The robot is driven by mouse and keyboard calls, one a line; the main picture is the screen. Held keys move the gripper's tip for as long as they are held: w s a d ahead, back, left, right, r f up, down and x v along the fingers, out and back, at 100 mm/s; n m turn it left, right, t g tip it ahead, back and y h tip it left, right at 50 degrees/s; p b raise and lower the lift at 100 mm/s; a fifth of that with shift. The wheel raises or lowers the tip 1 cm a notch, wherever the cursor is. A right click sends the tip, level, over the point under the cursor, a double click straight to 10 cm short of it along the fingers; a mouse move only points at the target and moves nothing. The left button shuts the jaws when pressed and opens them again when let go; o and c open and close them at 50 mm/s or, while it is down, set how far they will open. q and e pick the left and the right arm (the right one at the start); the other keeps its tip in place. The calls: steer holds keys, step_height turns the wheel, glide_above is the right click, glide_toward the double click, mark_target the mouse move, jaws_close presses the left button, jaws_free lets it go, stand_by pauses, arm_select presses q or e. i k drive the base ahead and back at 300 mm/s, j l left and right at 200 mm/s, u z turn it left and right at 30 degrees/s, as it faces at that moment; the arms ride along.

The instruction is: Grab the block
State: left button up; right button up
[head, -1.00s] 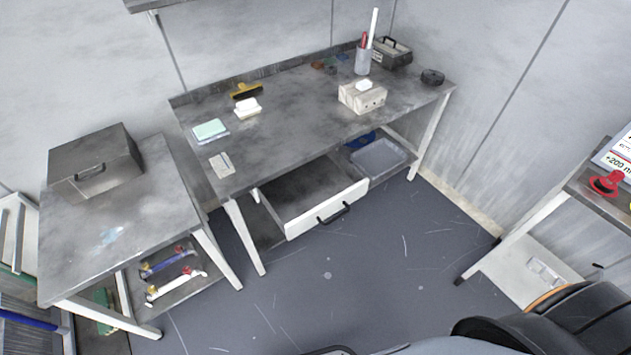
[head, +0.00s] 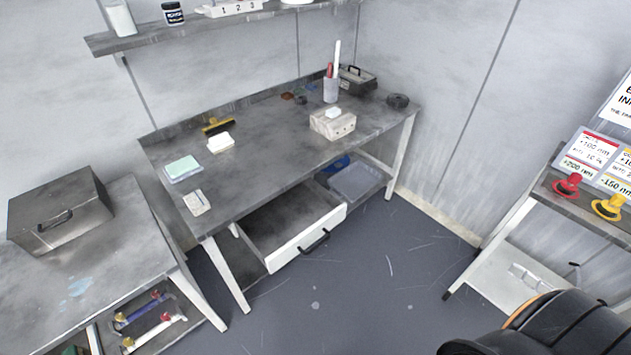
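Several block-like things lie on the grey workbench (head: 262,150) in the head view; I cannot tell which one the task means. A beige block (head: 332,125) with holes in its front sits right of the middle, with a small white piece (head: 333,112) on top. A white block (head: 221,142) lies to the left. A pale green-topped block (head: 182,168) lies at the left end, and a small grey-beige block (head: 196,203) lies near the front left corner. Neither of my grippers shows in this view.
An open drawer (head: 309,243) sticks out below the bench. A side table with a metal box (head: 60,210) stands at the left. A stand with a red knob (head: 567,183) and a yellow knob (head: 609,207) is at the right. The floor (head: 375,275) between is clear.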

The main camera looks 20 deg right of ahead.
mark_target(334, 112)
steer(key=i+l, duration=0.3)
steer(key=i, duration=0.2)
steer(key=i+l, duration=0.35)
steer(key=i, duration=0.15)
steer(key=i+l, duration=0.3)
steer(key=i, duration=0.2)
